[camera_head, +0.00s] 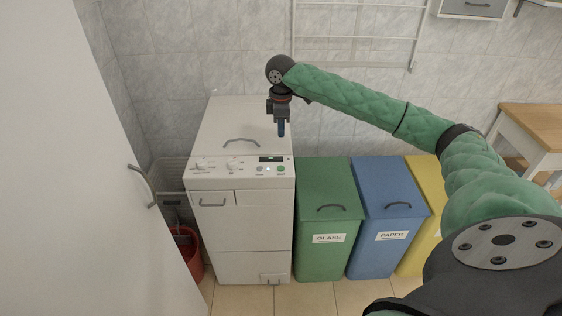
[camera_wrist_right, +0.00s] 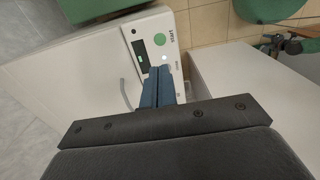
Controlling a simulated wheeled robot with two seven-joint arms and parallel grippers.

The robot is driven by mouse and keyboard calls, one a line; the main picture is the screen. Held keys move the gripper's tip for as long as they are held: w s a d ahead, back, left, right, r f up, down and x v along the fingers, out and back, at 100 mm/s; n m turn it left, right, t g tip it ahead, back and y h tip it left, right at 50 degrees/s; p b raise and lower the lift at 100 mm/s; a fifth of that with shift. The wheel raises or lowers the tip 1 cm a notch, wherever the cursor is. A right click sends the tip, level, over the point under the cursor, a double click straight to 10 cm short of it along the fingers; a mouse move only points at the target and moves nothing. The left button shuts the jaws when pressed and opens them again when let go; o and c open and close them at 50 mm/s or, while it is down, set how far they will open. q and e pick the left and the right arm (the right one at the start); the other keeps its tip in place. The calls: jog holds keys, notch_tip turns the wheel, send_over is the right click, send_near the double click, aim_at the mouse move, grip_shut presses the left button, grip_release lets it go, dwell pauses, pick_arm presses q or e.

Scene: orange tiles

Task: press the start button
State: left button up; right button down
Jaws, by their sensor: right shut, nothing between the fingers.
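A white washing machine (camera_head: 243,232) stands against the wall, with a control panel on its upper front edge. The green start button (camera_head: 281,169) is near the panel's right end. My right gripper (camera_head: 281,134) points down, shut and empty, above the machine's top and behind the panel. It appears apart from the button. Its blue fingers (camera_wrist_right: 158,74) are together in the wrist view. A dark part that looks like my left gripper (camera_wrist_right: 289,45) shows small at the right; its jaws are unclear.
A pale button (camera_head: 259,170) and dark display (camera_head: 271,158) sit near the start button. Dials line the panel's left side. Green (camera_head: 325,200), blue (camera_head: 388,205) and yellow bins stand to the right. A white cabinet door (camera_head: 80,180) fills the left. A wall rack (camera_head: 355,35) is behind.

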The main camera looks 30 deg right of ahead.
pick_arm(q)
jog(key=shift+d+r, duration=0.1)
pick_arm(e)
jog(key=shift+f, duration=0.15)
jog(key=p, duration=0.3)
send_over(281, 168)
notch_tip(281, 168, down, 8)
jog(key=shift+r, duration=0.2)
notch_tip(281, 168, down, 5)
jog(key=p, duration=0.2)
jog(key=shift+f+p, duration=0.1)
jog(key=shift+p, duration=0.25)
pick_arm(q)
jog(key=s+a+f, duration=0.4)
jog(key=s+f, duration=0.3)
jog(key=s, duration=0.2)
jog(key=shift+f, duration=0.3)
pick_arm(e)
jog(key=shift+f, duration=0.5)
pick_arm(q)
jog(key=shift+a, duration=0.1)
